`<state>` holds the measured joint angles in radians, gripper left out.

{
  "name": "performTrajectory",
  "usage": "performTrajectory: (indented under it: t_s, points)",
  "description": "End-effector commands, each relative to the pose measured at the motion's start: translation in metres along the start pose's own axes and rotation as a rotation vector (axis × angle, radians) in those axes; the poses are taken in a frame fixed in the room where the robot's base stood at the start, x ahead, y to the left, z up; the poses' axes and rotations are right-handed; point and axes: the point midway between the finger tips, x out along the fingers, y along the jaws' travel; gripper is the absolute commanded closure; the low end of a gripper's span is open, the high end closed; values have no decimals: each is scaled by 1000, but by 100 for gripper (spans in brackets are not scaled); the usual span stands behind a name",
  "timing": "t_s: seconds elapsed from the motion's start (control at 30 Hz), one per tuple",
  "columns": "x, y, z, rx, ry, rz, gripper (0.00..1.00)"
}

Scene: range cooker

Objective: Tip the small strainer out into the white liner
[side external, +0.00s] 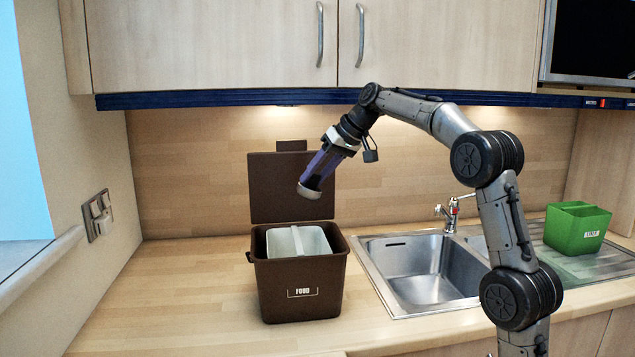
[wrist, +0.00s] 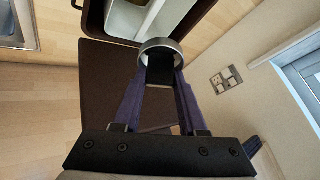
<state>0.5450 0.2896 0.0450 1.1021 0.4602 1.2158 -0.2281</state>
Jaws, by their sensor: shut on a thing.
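The small strainer (side external: 309,192) is a small grey metal piece at the tips of my gripper (side external: 317,178). In the wrist view the strainer (wrist: 149,43) shows as a metal ring with a dark part between the purple fingers. My gripper (wrist: 160,80) is shut on it and points down and to the left. The strainer hangs above the brown FOOD bin (side external: 300,303), apart from it, and looks tilted. The white liner (side external: 297,241) sits inside the open bin, below the strainer. Whether anything is in the strainer cannot be seen.
The bin's brown lid (side external: 290,188) stands upright behind it. A steel sink (side external: 428,288) with a tap (side external: 449,212) is to the right. A green container (side external: 577,228) stands on the draining board. Wall cupboards (side external: 215,45) hang above. The worktop left of the bin is clear.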

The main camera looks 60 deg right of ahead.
Motion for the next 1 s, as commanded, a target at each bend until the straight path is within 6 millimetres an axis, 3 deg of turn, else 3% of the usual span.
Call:
performTrajectory:
  t_s: [0.4, 1.0]
  points:
    - [-10, -13, -12, -112, -147, 255, 100]
    - [-14, -14, -14, -133, -181, 312, 100]
